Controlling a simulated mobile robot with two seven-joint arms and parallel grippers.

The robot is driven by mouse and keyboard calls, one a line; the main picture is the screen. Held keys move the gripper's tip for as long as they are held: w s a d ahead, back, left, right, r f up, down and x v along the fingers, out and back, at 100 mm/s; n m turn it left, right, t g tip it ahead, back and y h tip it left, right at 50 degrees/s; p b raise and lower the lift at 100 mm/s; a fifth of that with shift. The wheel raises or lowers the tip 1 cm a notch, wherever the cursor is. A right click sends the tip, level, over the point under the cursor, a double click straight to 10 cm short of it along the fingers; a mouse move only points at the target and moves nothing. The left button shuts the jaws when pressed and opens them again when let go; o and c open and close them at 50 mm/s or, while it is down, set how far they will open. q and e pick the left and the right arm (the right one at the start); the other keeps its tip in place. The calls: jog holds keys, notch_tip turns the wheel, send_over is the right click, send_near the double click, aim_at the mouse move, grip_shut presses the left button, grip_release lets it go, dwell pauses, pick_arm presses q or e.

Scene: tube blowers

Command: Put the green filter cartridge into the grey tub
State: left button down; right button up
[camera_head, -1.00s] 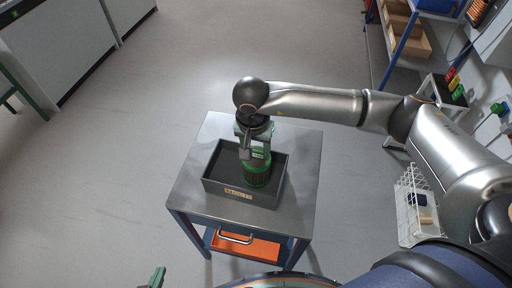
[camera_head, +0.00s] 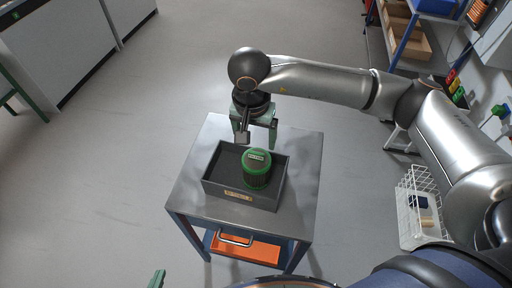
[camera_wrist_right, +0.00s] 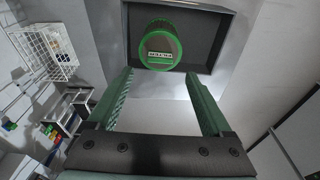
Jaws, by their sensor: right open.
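The green filter cartridge (camera_head: 257,169) stands upright inside the grey tub (camera_head: 213,187), toward the tub's right side. It has a green cap with a pale label and a dark body. In the right wrist view the cartridge (camera_wrist_right: 160,48) is in the tub (camera_wrist_right: 222,37), beyond my fingertips. My right gripper (camera_head: 256,140) is open and empty, above and behind the cartridge and apart from it. It also shows open in the right wrist view (camera_wrist_right: 158,85). Of my left gripper (camera_head: 157,278), only a green fingertip shows at the bottom edge.
The tub sits on a metal-topped cart (camera_head: 305,165) with an orange lower shelf (camera_head: 250,248). A white wire basket (camera_head: 420,215) stands to the right. A shelf with cardboard boxes (camera_head: 408,38) is at the back right. The floor left of the cart is clear.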

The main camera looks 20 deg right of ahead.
jog(key=r, duration=0.5)
jog(key=shift+s+a+r, duration=0.25)
jog(key=shift+s+r, duration=0.15)
